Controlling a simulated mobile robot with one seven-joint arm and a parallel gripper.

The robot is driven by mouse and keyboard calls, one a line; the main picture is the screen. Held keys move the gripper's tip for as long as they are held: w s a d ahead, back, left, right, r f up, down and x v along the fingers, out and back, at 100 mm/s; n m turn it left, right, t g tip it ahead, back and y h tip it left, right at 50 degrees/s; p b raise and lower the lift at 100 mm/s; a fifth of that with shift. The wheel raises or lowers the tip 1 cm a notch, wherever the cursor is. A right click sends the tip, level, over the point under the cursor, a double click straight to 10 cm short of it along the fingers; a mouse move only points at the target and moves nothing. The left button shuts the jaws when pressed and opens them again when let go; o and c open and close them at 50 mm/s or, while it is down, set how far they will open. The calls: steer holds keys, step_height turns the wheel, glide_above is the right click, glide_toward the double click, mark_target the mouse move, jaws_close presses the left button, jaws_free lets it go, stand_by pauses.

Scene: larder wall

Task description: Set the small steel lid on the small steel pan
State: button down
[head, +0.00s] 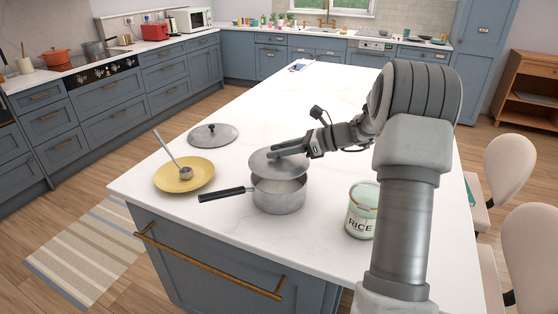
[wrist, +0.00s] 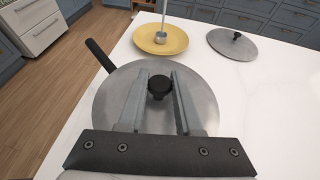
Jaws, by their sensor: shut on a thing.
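The small steel pan (head: 279,198), with a black handle pointing left, stands on the white island. My gripper (head: 277,152) is shut on the black knob of a steel lid (head: 262,163). In the head view the lid is over the pan, slightly tilted and offset to the back left, with part of the pan's inside showing. In the wrist view my gripper (wrist: 160,86) has the knob between its fingers, and the lid (wrist: 112,95) hides the pan except for its handle (wrist: 99,55). I cannot tell whether the lid touches the rim.
A yellow plate (head: 200,180) with a ladle (head: 185,172) lies left of the pan. A second, larger-looking steel lid (head: 213,135) lies behind it. A rice canister (head: 361,212) stands to the right.

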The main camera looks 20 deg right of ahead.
mark_target(279, 161)
steer(key=shift+f, duration=1.5)
steer(key=shift+f, duration=0.1)
steer(key=shift+f+b, duration=0.35)
steer(key=shift+f, duration=0.15)
steer(key=c, duration=0.6)
jaws_free()
steer(key=shift+r, duration=0.35)
steer(key=p+v, duration=0.1)
steer(key=v, duration=1.1)
steer(key=shift+r, duration=0.15)
steer(key=shift+s, duration=0.1)
